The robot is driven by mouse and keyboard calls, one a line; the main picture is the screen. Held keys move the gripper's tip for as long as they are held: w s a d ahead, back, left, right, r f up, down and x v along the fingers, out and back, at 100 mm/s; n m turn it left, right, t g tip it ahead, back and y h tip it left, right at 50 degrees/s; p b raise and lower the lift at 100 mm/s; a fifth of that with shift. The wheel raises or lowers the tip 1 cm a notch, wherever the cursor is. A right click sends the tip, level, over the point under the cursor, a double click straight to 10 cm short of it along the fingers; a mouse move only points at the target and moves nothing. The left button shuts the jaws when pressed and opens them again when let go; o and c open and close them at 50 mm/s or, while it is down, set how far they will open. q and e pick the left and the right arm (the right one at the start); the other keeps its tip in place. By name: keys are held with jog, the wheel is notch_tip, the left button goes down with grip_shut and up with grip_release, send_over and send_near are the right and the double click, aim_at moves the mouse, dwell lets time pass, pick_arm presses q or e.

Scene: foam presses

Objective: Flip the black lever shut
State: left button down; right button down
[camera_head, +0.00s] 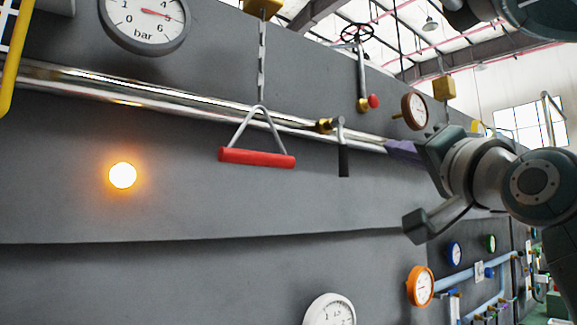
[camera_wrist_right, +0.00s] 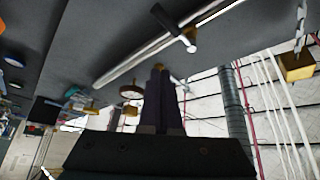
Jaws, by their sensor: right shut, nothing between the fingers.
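The black lever (camera_head: 343,161) hangs downward from a brass valve (camera_head: 324,125) on the shiny pipe, roughly crosswise to the pipe. In the right wrist view the lever (camera_wrist_right: 163,17) shows near the top, with its silver hub at the pipe. My right gripper (camera_head: 392,147) is to the right of the lever in the head view, apart from it, with its dark purplish fingers pointing left. In the wrist view the fingers (camera_wrist_right: 160,92) are together and empty, below the lever in the picture. My left gripper is not in view.
The pipe (camera_head: 200,106) runs along the grey wall. A red handle bar (camera_head: 257,158) hangs left of the lever. A glowing lamp (camera_head: 122,175) is farther left. A gauge (camera_head: 414,111) and a red-knobbed lever (camera_head: 372,101) stand above right. The wall below the lever is bare.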

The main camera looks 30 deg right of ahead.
jog(key=shift+s+a, duration=0.35)
jog(key=shift+s, duration=0.55)
